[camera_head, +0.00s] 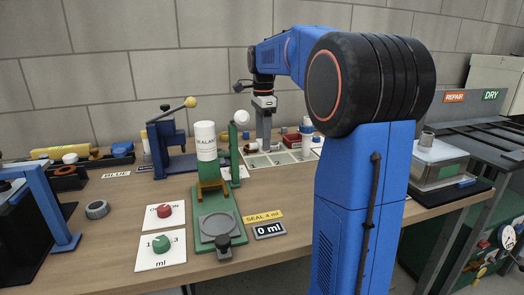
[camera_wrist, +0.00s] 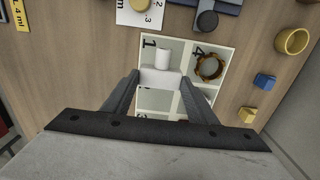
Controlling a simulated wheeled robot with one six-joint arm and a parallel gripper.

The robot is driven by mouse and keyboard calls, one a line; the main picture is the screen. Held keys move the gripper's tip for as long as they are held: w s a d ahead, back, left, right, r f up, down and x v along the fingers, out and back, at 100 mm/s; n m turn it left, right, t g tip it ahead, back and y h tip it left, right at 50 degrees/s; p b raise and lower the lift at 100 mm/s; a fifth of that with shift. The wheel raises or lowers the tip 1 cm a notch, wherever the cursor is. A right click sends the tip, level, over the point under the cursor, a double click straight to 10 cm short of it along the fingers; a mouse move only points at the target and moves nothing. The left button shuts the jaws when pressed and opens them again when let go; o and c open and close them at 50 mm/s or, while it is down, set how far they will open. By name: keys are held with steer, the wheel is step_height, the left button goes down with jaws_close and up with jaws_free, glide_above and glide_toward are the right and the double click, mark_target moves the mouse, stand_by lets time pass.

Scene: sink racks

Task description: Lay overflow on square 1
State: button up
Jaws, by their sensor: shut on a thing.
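A white piece (camera_wrist: 162,59), which I take to be the overflow, has a narrow round stem and a wider part between my fingertips. My gripper (camera_wrist: 161,78) is shut on the wider part. The stem points toward the top of the wrist view, over square 1 (camera_wrist: 149,43) of the pale numbered tray. I cannot tell whether the piece touches the tray. In the head view my gripper (camera_head: 264,141) points down at the tray (camera_head: 280,159), and the held piece is not clear there. Square 4 (camera_wrist: 199,51) holds a brown toothed ring (camera_wrist: 209,67).
A green stand with a white sealant canister (camera_head: 205,141) and a blue lever press (camera_head: 170,150) stand left of the tray. A yellow ring (camera_wrist: 291,41), a blue block (camera_wrist: 264,81) and a yellow block (camera_wrist: 247,114) lie beside it. Bare wood shows in front.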

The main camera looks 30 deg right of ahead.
steer(key=shift+f, duration=2.25)
steer(key=shift+f, duration=0.15)
steer(key=o, duration=1)
step_height(320, 180, up, 12)
steer(key=shift+r, duration=0.15)
steer(key=shift+s, duration=0.15)
